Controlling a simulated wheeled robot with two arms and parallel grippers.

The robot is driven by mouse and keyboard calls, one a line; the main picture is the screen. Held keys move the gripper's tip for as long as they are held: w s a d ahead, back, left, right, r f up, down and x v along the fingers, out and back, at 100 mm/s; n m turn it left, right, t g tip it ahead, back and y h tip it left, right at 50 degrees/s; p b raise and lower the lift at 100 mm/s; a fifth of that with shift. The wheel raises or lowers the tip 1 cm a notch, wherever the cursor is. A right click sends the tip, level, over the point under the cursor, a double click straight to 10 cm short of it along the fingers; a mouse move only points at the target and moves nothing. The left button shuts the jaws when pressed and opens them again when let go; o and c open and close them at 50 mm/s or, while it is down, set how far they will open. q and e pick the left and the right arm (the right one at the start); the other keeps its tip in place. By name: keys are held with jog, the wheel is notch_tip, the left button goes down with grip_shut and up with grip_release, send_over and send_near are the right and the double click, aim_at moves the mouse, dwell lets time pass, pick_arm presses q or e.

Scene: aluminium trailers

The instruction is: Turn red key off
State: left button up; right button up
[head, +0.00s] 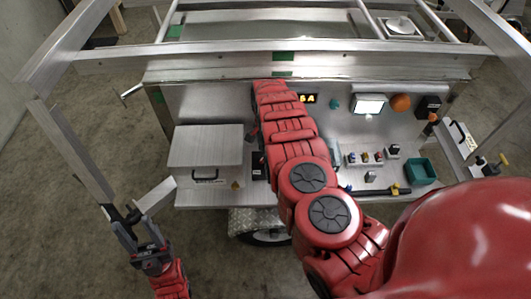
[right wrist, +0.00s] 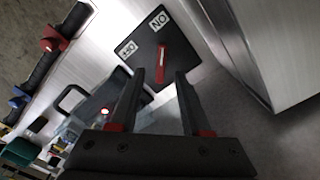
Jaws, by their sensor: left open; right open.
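The red key (right wrist: 161,66) stands out from a black plate (right wrist: 148,44) with white ON and OFF labels, which appear upside down in the right wrist view. My right gripper (right wrist: 160,76) is open, its two dark fingers pointing at the plate with the key between their tips in the picture. I cannot tell whether they touch it. In the head view a dark plate (head: 258,168) shows beside my right arm; the key and right gripper are hidden there.
A metal box (head: 205,152) stands on the trailer's shelf, left of the plate. To the right are a lit screen (head: 369,104), an orange knob (head: 401,103), small coloured switches and a teal bin (head: 421,171). Aluminium rails frame the trailer. The floor at left is clear.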

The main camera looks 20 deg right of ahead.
notch_tip(320, 180, down, 2)
jog(key=shift+f, duration=0.15)
jog(key=shift+f+b, duration=0.3)
jog(key=shift+f, duration=0.4)
jog(key=shift+a, duration=0.1)
jog(key=shift+c, duration=0.3)
grip_shut()
